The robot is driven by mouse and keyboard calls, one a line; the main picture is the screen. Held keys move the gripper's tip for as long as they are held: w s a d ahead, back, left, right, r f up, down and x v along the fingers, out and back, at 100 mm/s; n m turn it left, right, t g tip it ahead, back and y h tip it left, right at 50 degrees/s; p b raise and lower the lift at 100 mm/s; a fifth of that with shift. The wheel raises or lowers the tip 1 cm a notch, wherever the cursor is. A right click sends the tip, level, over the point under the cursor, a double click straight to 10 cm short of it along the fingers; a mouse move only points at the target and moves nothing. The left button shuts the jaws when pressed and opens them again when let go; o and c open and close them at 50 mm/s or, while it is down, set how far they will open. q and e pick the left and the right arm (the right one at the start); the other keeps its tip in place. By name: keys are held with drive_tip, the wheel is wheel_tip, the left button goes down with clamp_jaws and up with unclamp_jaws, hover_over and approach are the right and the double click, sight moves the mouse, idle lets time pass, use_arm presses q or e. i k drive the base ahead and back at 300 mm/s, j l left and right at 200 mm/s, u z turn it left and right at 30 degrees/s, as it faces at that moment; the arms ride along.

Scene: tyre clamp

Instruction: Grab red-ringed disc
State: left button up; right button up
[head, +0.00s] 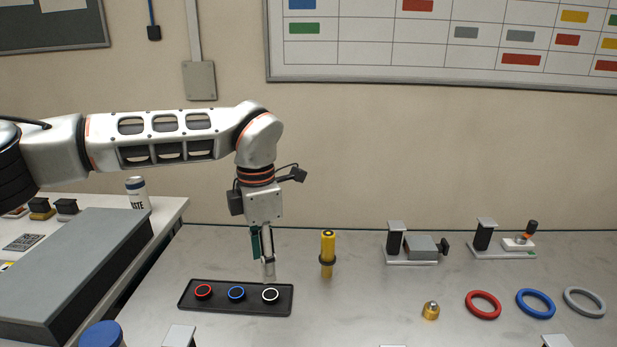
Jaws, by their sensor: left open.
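The red-ringed disc (203,292) lies at the left end of a black tray (222,307) on the metal table. A blue-ringed disc (236,294) lies in the middle of the tray and a white-ringed disc (270,295) at its right end. My left gripper (267,277) points down above the right part of the tray, close over the white-ringed disc. It is open with nothing seen in it. It is to the right of the red-ringed disc and apart from it. My right gripper does not show.
A yellow post (328,252) stands right of the tray. Clamp fixtures (410,255) stand at the back right. A brass piece (431,311) and red (483,305), blue (536,303) and grey (584,302) rings lie at the right. A grey block (75,265) is at the left.

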sight(203, 292)
drive_tip(key=k, duration=1.35)
